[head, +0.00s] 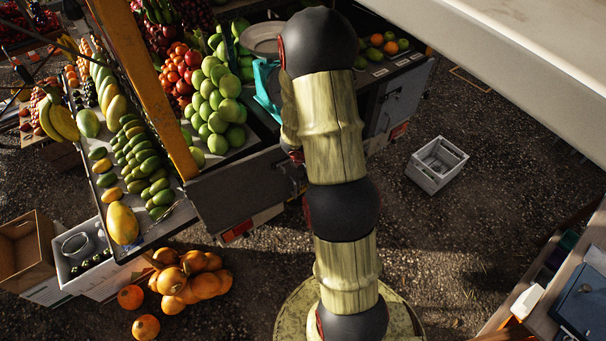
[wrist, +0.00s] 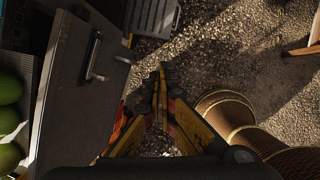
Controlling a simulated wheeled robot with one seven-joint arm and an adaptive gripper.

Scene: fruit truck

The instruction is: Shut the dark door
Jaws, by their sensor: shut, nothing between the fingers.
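The dark door appears to be the dark grey panel (head: 402,92) with a metal handle on the truck's side, right of my arm in the head view. In the wrist view a dark grey panel (wrist: 72,95) with a handle (wrist: 94,57) fills the left side. How far it stands open I cannot tell. My gripper (wrist: 162,78) is shut and empty, its fingertips together over the gravel. It is to the right of the panel in the wrist view, apart from the handle. In the head view my arm hides the gripper.
A light crate (head: 437,165) sits on the gravel to the right. Green fruit (head: 215,105) lies on the truck left of my arm. A pile of orange fruit (head: 185,282) is on the ground at lower left. The gravel right of my arm is mostly free.

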